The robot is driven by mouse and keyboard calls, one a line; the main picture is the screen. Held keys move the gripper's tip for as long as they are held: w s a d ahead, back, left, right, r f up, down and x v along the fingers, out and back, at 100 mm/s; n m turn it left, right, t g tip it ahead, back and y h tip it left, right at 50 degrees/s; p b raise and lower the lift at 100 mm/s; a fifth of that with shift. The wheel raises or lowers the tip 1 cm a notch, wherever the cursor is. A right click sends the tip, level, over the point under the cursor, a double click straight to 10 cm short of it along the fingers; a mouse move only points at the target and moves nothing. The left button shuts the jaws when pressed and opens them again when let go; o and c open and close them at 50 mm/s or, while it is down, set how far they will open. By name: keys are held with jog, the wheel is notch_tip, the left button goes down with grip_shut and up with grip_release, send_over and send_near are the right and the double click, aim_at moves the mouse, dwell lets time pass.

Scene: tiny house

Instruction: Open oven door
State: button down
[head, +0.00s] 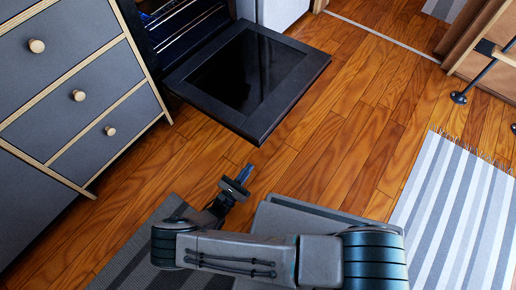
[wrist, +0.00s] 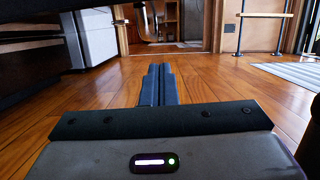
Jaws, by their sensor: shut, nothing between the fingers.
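The oven door (head: 248,76) is dark with a black glass pane. In the head view it hangs folded down, close to horizontal, out over the wood floor. The oven's interior (head: 182,22) with wire racks shows behind it. My gripper (head: 245,172) is in front of the door's outer edge, apart from it in the picture. Its fingers are shut together and empty. In the wrist view the shut fingers (wrist: 158,82) point forward over the floor, and a dark overhanging surface (wrist: 60,12) at the upper left may be the door's underside.
Grey drawers (head: 75,95) with round wooden knobs stand left of the oven. A white cabinet (wrist: 90,38) stands beyond it. A striped rug (head: 455,215) lies at right, near a stool's dark metal legs (head: 480,75). Wood floor between is clear.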

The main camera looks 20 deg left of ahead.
jog(key=w+d+r+p, duration=0.2)
jog(key=w+r+p, duration=0.3)
jog(key=w, duration=0.3)
jog(key=shift+w+d+r+p, duration=0.35)
jog(key=shift+w+d+r, duration=0.05)
jog(key=shift+r, duration=0.3)
